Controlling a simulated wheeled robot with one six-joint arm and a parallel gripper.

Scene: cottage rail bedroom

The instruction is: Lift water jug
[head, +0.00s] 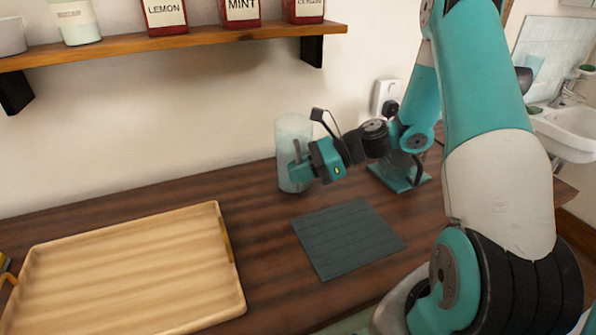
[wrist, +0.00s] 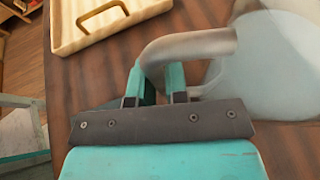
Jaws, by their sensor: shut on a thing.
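The water jug (head: 294,135) is a pale, see-through cylinder at the back of the dark wooden counter, near the wall. It looks upright, and I cannot tell whether its base touches the counter. My gripper (head: 299,170) is at the jug's front right side, shut on its handle. In the wrist view the grey curved handle (wrist: 195,44) passes between the fingers of my gripper (wrist: 155,82). The jug's pale body (wrist: 285,65) fills the upper right there. My gripper hides part of the jug in the head view.
A wooden tray (head: 228,262) with raised rims lies on the counter at left. A dark slatted mat (head: 348,238) lies in front of the jug. A wooden shelf (head: 180,43) with red tins hangs above. A teal stand (head: 402,180) is at right by the wall socket.

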